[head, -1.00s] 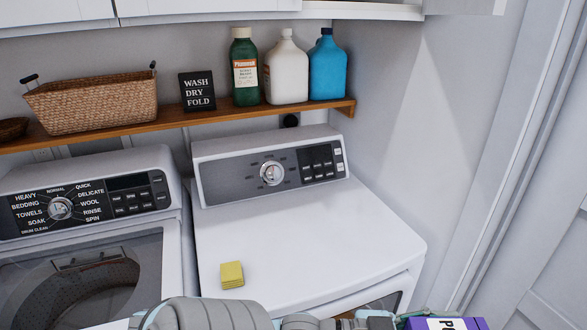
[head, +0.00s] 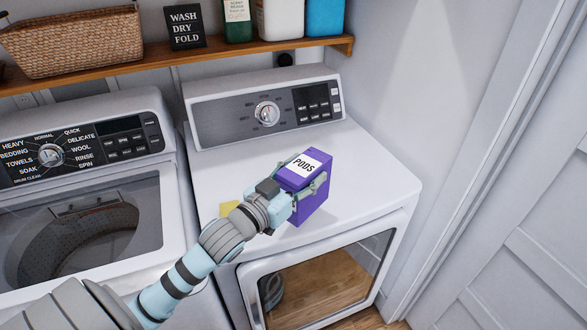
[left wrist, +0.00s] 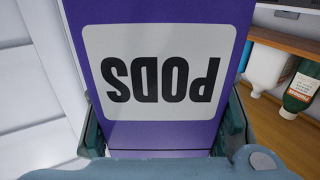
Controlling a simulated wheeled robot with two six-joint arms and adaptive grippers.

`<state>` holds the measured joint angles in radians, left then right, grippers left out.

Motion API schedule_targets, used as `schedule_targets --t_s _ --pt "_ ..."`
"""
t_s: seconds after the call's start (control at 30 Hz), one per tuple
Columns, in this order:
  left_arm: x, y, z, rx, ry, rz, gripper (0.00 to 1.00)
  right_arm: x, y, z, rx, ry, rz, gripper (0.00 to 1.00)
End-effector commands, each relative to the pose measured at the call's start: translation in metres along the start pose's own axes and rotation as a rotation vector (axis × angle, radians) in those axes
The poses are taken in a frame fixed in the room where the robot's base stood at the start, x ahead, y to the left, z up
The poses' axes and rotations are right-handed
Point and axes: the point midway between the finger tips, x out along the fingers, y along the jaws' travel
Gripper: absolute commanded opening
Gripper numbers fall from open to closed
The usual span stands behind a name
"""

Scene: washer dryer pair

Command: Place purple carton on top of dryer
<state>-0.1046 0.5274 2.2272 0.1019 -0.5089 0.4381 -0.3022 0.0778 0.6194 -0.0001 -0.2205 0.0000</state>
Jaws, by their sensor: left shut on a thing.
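The purple carton (head: 314,200) with a white PODS label is upright over the front part of the dryer's white top (head: 375,165). I cannot tell whether its base touches the surface. My left gripper (head: 303,180) is shut on the carton, with its fingers along two sides. In the left wrist view the carton (left wrist: 160,12) fills the middle, its label upside down, between the two fingers. My right gripper is not in view.
A yellow block (head: 226,208) lies on the dryer top, partly hidden behind my left arm. The washer (head: 150,275) stands to the left. A wooden shelf (head: 230,50) with a basket (head: 75,40), sign and bottles is behind. The dryer top's right side is clear.

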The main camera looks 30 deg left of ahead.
Motion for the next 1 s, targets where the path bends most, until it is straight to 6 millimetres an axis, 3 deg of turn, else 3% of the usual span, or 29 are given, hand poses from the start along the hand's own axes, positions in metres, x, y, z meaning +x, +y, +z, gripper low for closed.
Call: schedule_targets --t_s 0.1,0.2,0.3,0.43,0.57,0.8,1.0 --pt "0.037 -0.058 -0.028 -0.003 0.014 -0.226 0.09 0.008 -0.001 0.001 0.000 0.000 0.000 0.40" --pt "0.054 -0.102 -0.055 -0.005 0.012 -0.418 0.09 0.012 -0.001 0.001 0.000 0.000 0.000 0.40" --pt "0.059 -0.134 -0.079 -0.005 0.010 -0.567 0.09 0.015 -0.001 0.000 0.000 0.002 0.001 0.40" --pt "0.059 -0.155 -0.093 -0.001 0.005 -0.676 0.08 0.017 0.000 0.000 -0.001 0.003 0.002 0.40" --pt "0.058 -0.159 -0.066 0.002 -0.004 -0.697 0.09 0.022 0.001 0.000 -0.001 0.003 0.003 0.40" --pt "0.058 -0.158 0.027 0.004 -0.004 -0.693 0.08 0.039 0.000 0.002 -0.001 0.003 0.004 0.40" --pt "0.058 -0.158 0.062 0.003 0.001 -0.693 0.08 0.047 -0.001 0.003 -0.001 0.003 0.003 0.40"
